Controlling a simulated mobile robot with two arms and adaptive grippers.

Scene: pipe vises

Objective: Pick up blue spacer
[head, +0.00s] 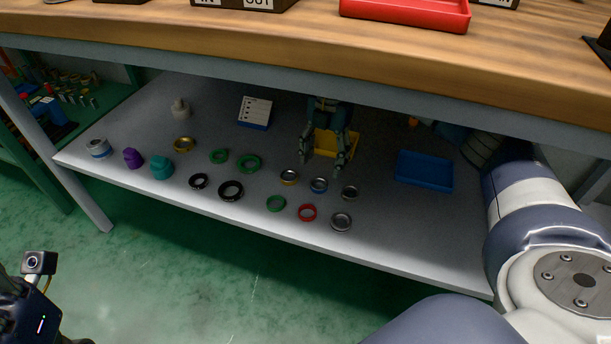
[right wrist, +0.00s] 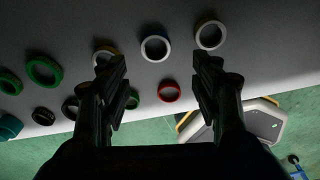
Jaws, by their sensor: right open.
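The blue spacer (head: 319,185) is a small ring with a blue band and a pale rim. It lies flat on the grey lower shelf (head: 390,220), between a yellow-banded ring (head: 289,177) and a grey ring (head: 349,192). In the right wrist view the blue spacer (right wrist: 156,47) shows between and beyond the fingertips, apart from them. My right gripper (head: 323,162) is open and empty above the shelf, just behind the spacer in the head view. It also shows in the right wrist view (right wrist: 158,75). My left gripper's fingers are out of view.
A red ring (head: 307,212), green ring (head: 276,203) and black ring (head: 231,191) lie nearby. A yellow tray (head: 350,147) sits behind my right gripper, a blue tray (head: 424,170) to the right. The wooden tabletop (head: 200,30) overhangs the shelf.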

